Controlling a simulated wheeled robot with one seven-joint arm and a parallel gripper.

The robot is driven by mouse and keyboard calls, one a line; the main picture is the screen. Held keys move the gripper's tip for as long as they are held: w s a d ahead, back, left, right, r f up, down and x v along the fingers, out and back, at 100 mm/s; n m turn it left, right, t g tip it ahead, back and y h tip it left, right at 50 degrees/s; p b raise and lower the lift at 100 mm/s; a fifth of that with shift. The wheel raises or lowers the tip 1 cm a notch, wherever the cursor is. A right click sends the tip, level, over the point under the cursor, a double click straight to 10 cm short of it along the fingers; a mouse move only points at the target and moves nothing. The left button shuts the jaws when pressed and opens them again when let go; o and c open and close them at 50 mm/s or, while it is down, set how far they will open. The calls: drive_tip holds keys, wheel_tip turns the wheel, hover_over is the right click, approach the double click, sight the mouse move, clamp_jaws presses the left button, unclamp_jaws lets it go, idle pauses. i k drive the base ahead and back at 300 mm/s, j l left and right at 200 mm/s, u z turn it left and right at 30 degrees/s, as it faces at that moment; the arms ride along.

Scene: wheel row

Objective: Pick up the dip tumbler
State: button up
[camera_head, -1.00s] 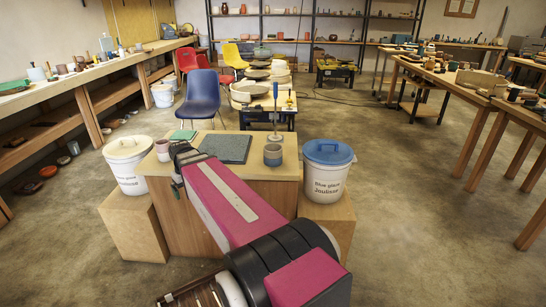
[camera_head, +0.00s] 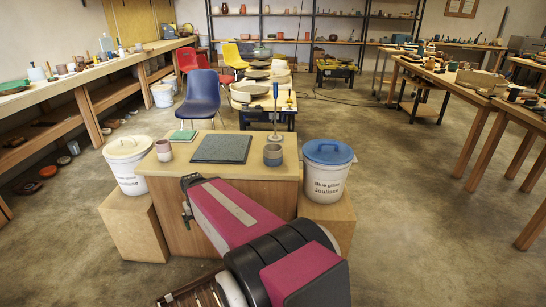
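Two small cups stand upright on the wooden block table (camera_head: 235,172). One is a two-tone blue-grey and brown cup (camera_head: 273,155) at the right. The other is a pinkish cup with a paler lower part (camera_head: 163,151) at the left. I cannot tell for sure which one is the dip tumbler. My magenta and black arm reaches up from the bottom, in front of the table. My gripper (camera_head: 187,212) shows only as small dark parts at the arm's far left end, below the table top and apart from both cups. Its fingers are not clear.
A dark grey slab (camera_head: 221,149) lies between the cups, and a green piece (camera_head: 184,135) behind. A white-lidded bucket (camera_head: 126,168) and a blue-lidded bucket (camera_head: 327,172) flank the table on wooden boxes. A blue chair (camera_head: 200,96) stands behind. The floor at right is open.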

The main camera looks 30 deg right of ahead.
sight(273, 155)
drive_tip(key=z, duration=1.5)
